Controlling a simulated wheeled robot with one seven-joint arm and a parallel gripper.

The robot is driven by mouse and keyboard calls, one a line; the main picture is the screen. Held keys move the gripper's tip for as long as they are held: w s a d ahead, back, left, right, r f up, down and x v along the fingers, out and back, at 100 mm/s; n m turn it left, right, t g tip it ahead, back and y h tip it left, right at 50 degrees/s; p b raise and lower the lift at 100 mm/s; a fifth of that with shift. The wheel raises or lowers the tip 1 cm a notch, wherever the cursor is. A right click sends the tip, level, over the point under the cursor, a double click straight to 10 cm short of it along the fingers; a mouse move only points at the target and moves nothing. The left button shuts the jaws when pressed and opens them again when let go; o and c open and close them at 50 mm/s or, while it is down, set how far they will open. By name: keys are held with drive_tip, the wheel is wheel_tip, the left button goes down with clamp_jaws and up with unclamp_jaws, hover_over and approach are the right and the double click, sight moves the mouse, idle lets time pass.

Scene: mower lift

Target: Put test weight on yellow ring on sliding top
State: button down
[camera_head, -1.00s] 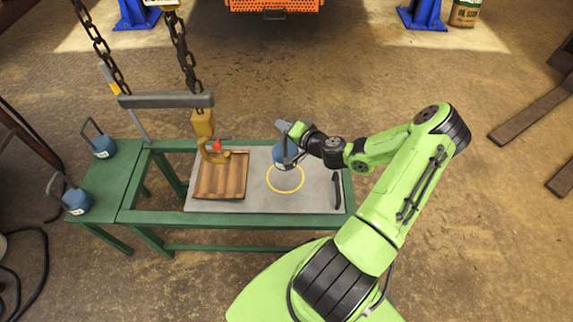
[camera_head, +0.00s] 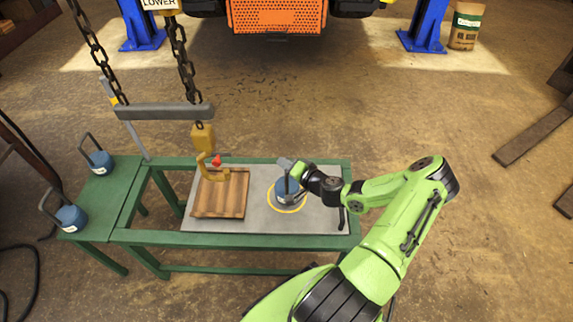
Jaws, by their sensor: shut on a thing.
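A blue test weight (camera_head: 287,191) with a dark handle is held by my gripper (camera_head: 289,168), which is shut on it. The weight is upright within the yellow ring (camera_head: 297,210) on the grey sliding top (camera_head: 254,222). Whether its base touches the top or hovers just above cannot be told. The weight covers the far and middle part of the ring; my arm comes in from the right and hides little of it.
A wooden board (camera_head: 220,208) lies on the top's left half, below a yellow hook (camera_head: 211,166) on a chain-hung grey bar (camera_head: 164,112). Two blue weights (camera_head: 71,217) (camera_head: 102,162) stand on the green side table (camera_head: 103,195). A dark handle (camera_head: 341,218) is at the top's right edge.

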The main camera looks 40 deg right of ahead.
drive_tip(key=c, duration=1)
unclamp_jaws()
drive_tip(key=shift+c, duration=0.2)
drive_tip(key=shift+r, duration=0.1)
drive_tip(key=a+p+v, duration=0.1)
drive_tip(key=p+v, duration=0.1)
drive_tip(key=v, duration=1)
drive_tip(key=s+a+r+n+g+y, duration=0.1)
drive_tip(key=a+r+n+g+y, duration=0.2)
drive_tip(key=a+r+n+g, duration=0.9)
drive_tip(key=s+a+r+t+h, duration=0.2)
drive_tip(key=s+a+r, duration=0.2)
drive_tip(key=s+r, duration=0.3)
drive_tip(key=s+a+r+t+h, duration=0.1)
drive_tip(key=s+a+r+h, duration=0.1)
drive_tip(key=s+a+r, duration=0.3)
wheel_tip(320, 180, up, 3)
drive_tip(key=shift+s+r+t, duration=0.1)
drive_tip(key=shift+s+t, duration=0.3)
drive_tip(key=shift+s, duration=0.55)
